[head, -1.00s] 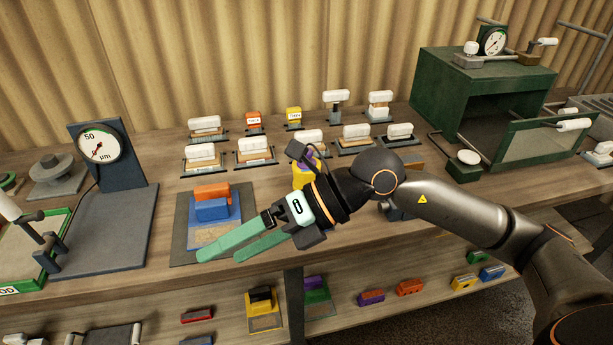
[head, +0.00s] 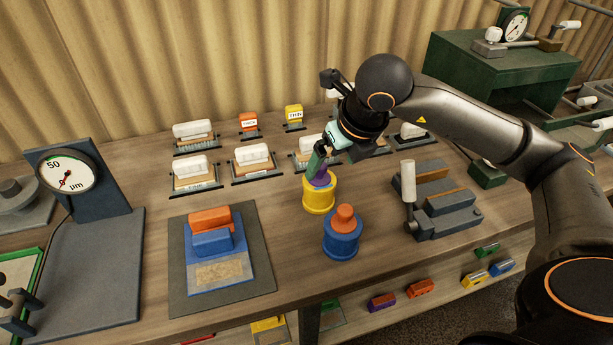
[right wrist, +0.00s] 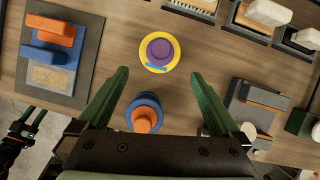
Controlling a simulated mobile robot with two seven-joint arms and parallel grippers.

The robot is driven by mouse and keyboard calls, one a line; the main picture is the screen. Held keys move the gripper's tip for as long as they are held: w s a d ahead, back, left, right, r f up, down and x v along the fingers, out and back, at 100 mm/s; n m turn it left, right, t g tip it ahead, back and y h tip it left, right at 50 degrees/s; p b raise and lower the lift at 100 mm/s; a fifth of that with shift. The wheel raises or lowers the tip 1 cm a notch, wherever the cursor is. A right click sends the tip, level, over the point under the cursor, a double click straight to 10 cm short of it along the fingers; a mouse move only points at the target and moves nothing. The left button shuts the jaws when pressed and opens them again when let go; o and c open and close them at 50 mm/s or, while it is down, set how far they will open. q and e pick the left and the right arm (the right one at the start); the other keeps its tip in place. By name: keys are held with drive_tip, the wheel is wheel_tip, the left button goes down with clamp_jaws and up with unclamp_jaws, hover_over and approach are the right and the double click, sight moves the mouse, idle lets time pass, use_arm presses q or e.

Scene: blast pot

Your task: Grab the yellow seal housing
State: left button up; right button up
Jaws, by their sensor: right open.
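The yellow seal housing (head: 319,202) is a short upright cylinder with a purple piece in its top, standing on the bench. It also shows in the right wrist view (right wrist: 143,50), just beyond my fingertips and roughly centred between them. My right gripper (head: 319,168) is open and empty, with its fingers pointing down over the housing's top. The fingers hide part of the purple piece in the head view. A gripper with green fingers, likely my left one (right wrist: 30,122), shows small at the left edge of the right wrist view.
A blue cylinder with an orange top (head: 342,240) stands close in front of the housing. A grey fixture with a white handle (head: 445,205) is to the right. A grey mat with orange and blue blocks (head: 180,285) lies left. Several labelled blocks on stands line the back.

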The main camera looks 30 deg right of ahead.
sight(319, 188)
drive_tip(key=p+x, duration=0.1)
drive_tip(key=x, duration=1.1)
drive_tip(key=shift+s+f, duration=0.1)
drive_tip(key=shift+f, duration=0.05)
drive_tip(key=shift+c, duration=0.4)
drive_tip(key=c, duration=1.1)
drive_tip(key=shift+c, duration=0.2)
